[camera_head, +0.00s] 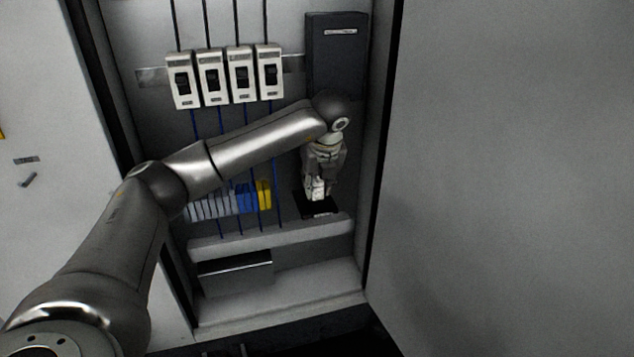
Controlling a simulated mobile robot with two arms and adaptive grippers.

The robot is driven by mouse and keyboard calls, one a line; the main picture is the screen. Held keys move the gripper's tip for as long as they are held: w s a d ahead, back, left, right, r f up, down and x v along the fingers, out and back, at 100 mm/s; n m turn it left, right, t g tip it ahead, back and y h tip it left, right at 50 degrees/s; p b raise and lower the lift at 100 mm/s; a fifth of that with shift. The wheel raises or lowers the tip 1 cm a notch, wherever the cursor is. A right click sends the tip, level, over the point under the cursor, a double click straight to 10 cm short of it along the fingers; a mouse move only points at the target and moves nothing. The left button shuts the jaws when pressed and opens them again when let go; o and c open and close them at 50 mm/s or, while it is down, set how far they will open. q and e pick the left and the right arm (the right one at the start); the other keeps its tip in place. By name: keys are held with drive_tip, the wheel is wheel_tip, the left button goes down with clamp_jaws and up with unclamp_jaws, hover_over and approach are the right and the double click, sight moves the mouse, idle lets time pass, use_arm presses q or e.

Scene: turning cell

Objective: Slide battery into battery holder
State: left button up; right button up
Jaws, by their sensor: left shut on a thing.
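My left gripper (317,183) reaches into the open cabinet and is shut on a small whitish battery (318,189). Its fingers point down and hide part of the battery. A black battery holder (322,209) sits right below the fingertips, low on the right of the cabinet's back panel. The battery's lower end is at or just above the holder; I cannot tell whether it is inside it. My right gripper is not in view.
Several white breakers (211,78) hang on a rail at the upper left. A dark box (335,55) is above my wrist. Grey, blue and yellow terminal blocks (246,197) stand left of the holder. A light duct (271,238) runs below. The cabinet's right wall is close.

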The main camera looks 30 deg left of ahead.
sight(318, 181)
use_arm(q)
drive_tip(key=o, duration=1.1)
drive_tip(key=v, duration=0.3)
drive_tip(key=s+d, duration=0.2)
drive_tip(key=d, duration=0.1)
drive_tip(key=s+d, duration=0.6)
drive_tip(key=shift+f, duration=0.1)
